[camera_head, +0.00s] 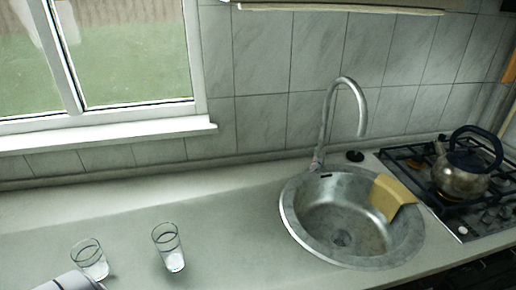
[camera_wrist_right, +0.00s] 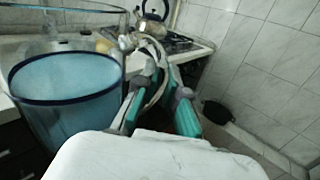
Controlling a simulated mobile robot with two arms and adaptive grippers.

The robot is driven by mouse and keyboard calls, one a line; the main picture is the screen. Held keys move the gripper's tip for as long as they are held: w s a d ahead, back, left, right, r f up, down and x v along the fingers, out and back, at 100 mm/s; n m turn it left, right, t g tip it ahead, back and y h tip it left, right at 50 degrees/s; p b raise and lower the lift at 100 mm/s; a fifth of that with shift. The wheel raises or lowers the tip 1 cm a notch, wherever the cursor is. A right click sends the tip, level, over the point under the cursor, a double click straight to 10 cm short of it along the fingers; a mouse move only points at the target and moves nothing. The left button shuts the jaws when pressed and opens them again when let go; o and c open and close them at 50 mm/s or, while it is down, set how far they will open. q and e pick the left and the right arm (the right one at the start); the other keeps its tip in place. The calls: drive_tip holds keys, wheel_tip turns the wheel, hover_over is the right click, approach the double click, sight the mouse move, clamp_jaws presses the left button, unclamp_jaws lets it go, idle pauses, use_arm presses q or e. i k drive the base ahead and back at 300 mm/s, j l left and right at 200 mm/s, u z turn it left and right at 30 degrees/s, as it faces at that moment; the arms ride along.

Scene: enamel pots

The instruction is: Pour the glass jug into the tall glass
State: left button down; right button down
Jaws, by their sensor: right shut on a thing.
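The glass jug (camera_wrist_right: 68,115) is large at the left of the right wrist view. It is clear near the top and blue below a dark blue ring, which looks like the surface of a blue liquid. My right gripper (camera_wrist_right: 162,103) has teal finger pads and is shut on the jug's curved handle. The jug and this gripper are not in the head view. There, the narrower, taller-looking glass (camera_head: 167,247) stands upright on the counter. My left gripper is not in view.
A wider glass (camera_head: 90,259) stands left of the tall one, beside a white part at the bottom edge. A round sink (camera_head: 409,243) with a faucet (camera_head: 327,120) and yellow cloth (camera_head: 391,196) lies right. A kettle (camera_head: 462,180) stands on the stove. Counter behind the glasses is clear.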

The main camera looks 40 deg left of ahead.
sight(166, 237)
drive_tip(key=u, duration=1.9)
